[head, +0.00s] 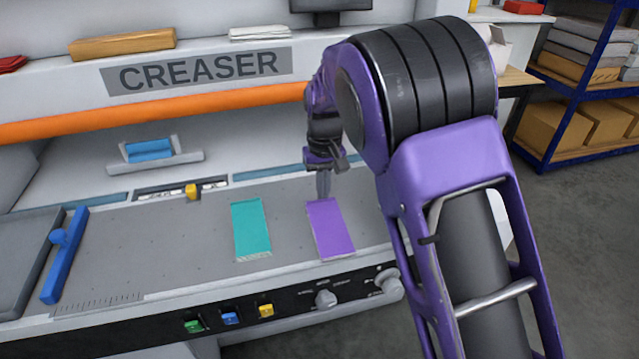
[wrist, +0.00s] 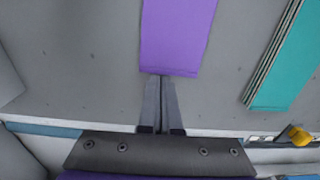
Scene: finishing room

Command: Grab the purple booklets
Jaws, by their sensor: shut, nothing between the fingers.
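The purple booklets (head: 330,228) lie flat on the grey bed of the creaser, right of the teal booklets (head: 251,228). In the wrist view the purple booklets (wrist: 178,35) reach from the top edge down to the fingertips. My gripper (head: 323,197) is shut and empty, pointing down at the far end of the purple booklets. In the wrist view the fingertips of my gripper (wrist: 161,78) are together at that end edge; I cannot tell whether they touch it. The teal booklets (wrist: 285,65) show as a stack at the right there.
A blue-handled bar (head: 64,255) lies at the left of the creaser bed (head: 165,245). Buttons and knobs (head: 326,298) line the front panel. An orange bar (head: 150,113) runs above the bed at the back. The bed between the blue bar and teal booklets is clear.

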